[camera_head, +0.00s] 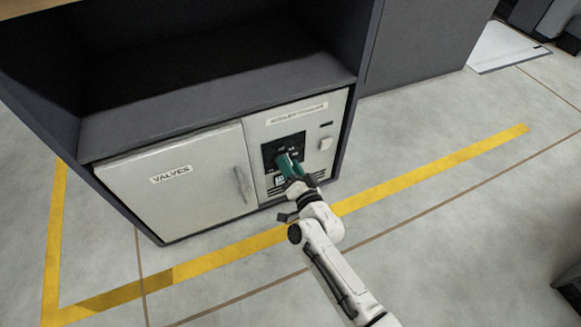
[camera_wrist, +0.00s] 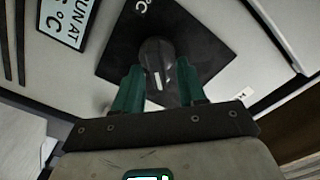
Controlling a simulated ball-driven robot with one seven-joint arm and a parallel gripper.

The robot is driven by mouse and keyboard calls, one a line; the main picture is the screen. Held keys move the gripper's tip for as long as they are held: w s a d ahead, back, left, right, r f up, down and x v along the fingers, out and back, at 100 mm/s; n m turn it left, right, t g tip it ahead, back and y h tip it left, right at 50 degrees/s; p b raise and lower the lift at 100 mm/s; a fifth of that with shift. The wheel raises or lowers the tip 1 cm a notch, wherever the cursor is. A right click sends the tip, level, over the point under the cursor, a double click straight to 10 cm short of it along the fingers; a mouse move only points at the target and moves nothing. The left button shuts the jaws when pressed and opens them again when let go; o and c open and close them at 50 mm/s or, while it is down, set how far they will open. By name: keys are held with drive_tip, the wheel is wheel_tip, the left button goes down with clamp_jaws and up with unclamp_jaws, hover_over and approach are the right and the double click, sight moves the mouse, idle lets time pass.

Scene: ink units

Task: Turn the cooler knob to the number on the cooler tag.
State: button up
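The cooler knob (camera_wrist: 155,52) is dark grey with a white pointer mark, on a black dial plate (camera_wrist: 205,45) in the wrist view. My gripper (camera_wrist: 158,68) has its two green fingers apart, one on each side of the knob; I cannot tell whether they touch it. The cooler tag (camera_wrist: 70,18) is at the upper left, cut by the frame edge; "RUN AT" and part of a number ending in 5 °C show. In the head view, my gripper (camera_head: 289,162) is at the black dial plate (camera_head: 283,145) and hides the knob.
The floor in front is clear, with yellow tape (camera_head: 420,180).

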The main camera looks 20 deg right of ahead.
drive_tip(key=s+p, duration=0.3)
drive_tip(key=s, duration=0.8)
drive_tip(key=shift+f, duration=0.1)
idle(0.5)
drive_tip(key=s+d+r+n+g, duration=0.1)
drive_tip(key=s+d+n+g, duration=0.15)
drive_tip(key=s+g, duration=0.5)
drive_tip(key=s+d+r+n+g, duration=0.2)
drive_tip(key=s+n+g, duration=0.15)
drive_tip(key=s, duration=0.75)
drive_tip(key=s+d+r+n+g, duration=0.1)
drive_tip(key=s+d+n+g, duration=0.2)
drive_tip(key=s+g, duration=0.45)
wheel_tip(320, 180, up, 38)
drive_tip(key=s+t+p, duration=0.1)
drive_tip(key=p, duration=3.7)
drive_tip(key=shift+a, duration=0.25)
drive_tip(key=shift+a+f+t, duration=0.1)
drive_tip(key=shift+t, duration=0.15)
